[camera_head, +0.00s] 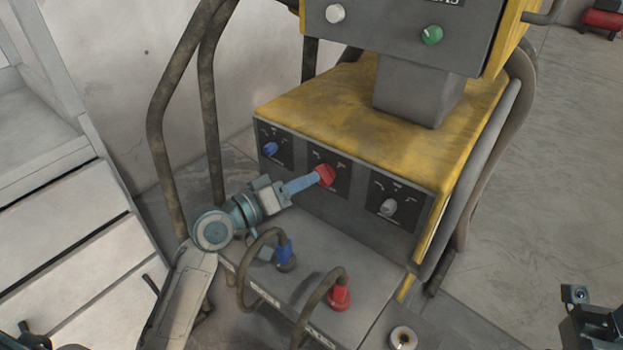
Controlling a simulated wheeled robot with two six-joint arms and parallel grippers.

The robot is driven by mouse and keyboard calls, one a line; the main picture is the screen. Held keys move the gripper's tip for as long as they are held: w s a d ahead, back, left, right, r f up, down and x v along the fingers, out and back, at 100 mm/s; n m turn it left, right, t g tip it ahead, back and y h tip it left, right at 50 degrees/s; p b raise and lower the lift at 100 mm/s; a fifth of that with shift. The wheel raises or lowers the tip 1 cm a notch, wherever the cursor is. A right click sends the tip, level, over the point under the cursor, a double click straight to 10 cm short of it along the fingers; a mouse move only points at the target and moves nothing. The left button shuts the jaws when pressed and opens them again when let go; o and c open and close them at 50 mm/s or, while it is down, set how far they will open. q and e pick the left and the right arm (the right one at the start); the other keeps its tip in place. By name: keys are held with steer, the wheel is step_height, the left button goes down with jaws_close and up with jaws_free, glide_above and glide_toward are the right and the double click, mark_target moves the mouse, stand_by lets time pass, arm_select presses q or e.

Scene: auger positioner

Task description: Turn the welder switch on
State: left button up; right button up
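The welder (365,115) is a yellow and grey machine with three knobs on its dark front panel. A blue knob (270,148) is on the left, a red knob (326,175) in the middle and a grey knob (388,207) on the right. No wording by the knobs is readable. My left gripper (316,180) reaches in from the left, and its light blue fingers meet the red knob. The fingers overlap in this view, so their gap is hidden. A dark part with a small camera at the lower right seems to be my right arm; no fingers show there.
A blue plug (285,256) and a red plug (339,294) with looping cables stand on the grey ledge below the panel. An upper box carries a white button (335,13) and a green button (432,35). Bent tube rails (208,110) rise at left.

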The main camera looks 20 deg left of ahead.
mark_target(324, 175)
arm_select(q)
steer(key=x, duration=0.2)
steer(key=shift+w+d, duration=0.2)
steer(key=shift+w, duration=0.1)
jaws_close()
